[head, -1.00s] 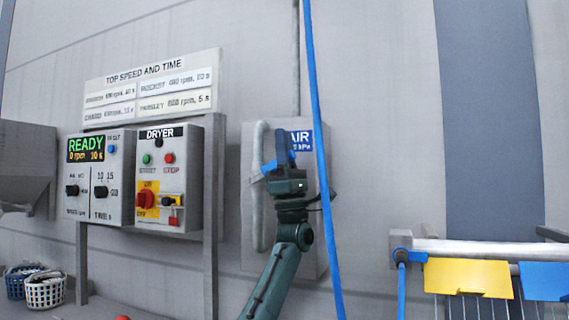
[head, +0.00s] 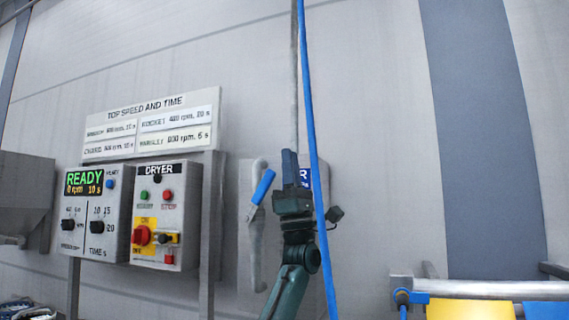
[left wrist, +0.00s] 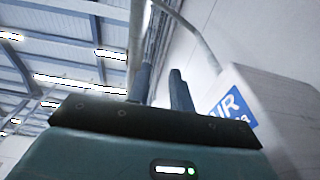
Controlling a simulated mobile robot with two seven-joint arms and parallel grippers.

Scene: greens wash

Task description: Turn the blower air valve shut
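The air valve's blue lever (head: 262,187) shows in the head view on the upright grey pipe (head: 257,235) left of the AIR sign. It is tilted, its upper end leaning right, at an angle to the pipe. My left gripper (head: 290,168) points up just right of the lever, with a small gap between them in the picture. In the left wrist view its two fingers (left wrist: 161,90) stand apart with nothing visible between them; the lever does not show there. My right gripper is not in view.
The AIR sign (head: 305,178) is partly hidden behind my gripper and a hanging blue hose (head: 311,110). A dryer control box (head: 165,210) and a READY panel (head: 98,215) stand left. A rail with a yellow panel (head: 470,309) is at lower right.

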